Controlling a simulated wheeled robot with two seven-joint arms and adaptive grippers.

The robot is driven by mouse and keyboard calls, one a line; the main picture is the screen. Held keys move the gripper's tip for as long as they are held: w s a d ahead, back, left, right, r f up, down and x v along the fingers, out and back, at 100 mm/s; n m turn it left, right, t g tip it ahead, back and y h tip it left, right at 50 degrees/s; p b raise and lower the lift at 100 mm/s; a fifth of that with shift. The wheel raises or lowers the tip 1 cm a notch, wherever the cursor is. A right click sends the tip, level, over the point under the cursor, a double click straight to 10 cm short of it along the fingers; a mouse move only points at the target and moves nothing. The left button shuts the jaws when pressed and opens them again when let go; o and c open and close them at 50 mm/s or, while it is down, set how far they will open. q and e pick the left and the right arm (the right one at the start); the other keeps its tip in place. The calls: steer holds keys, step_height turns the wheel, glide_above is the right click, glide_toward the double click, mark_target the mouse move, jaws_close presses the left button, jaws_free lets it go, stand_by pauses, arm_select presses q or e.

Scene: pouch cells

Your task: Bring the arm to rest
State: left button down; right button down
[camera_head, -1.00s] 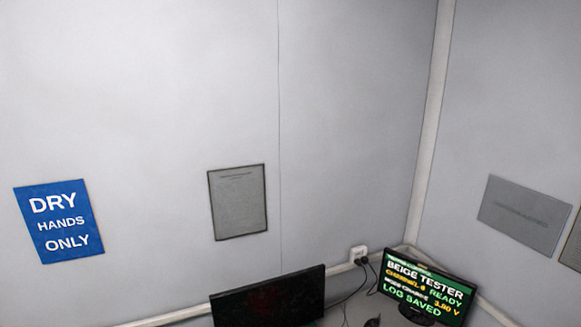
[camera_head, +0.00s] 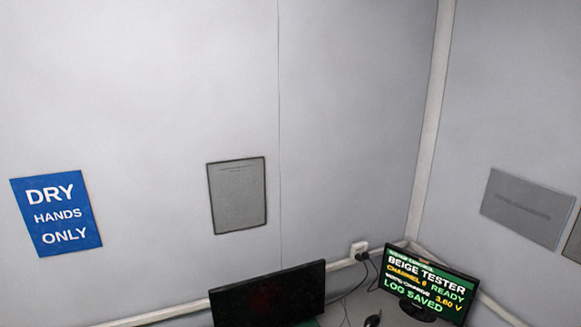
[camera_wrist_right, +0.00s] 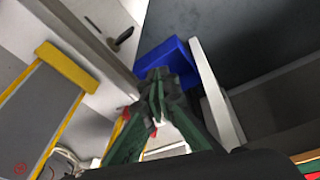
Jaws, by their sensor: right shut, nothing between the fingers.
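My right gripper (camera_wrist_right: 158,98) shows in the right wrist view, with green fingers and dark tips. The tips are together and hold nothing. No arm shows in the head view, and my left gripper is in neither view.
In the right wrist view, a blue object (camera_wrist_right: 166,58) lies beyond the fingertips and a yellow-edged grey panel (camera_wrist_right: 45,110) is at left. The head view shows walls, a blue sign (camera_head: 57,214), a dark monitor (camera_head: 265,297) and a lit monitor reading "LOG SAVED" (camera_head: 432,284).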

steer(key=s+f+g+b, duration=0.1)
steer(key=s+f, duration=0.2)
steer(key=f, duration=0.7)
steer(key=s+f+b, duration=0.2)
steer(key=s+f, duration=0.2)
steer(key=f, duration=0.6)
steer(key=s+f+b, duration=0.3)
steer(key=s+f, duration=1.1)
steer(key=s, duration=0.1)
steer(key=shift+s+a+f+n+g, duration=0.2)
steer(key=shift+a+f+n+g, duration=0.05)
steer(key=shift+a+n+g, duration=0.15)
steer(key=shift+f, duration=0.15)
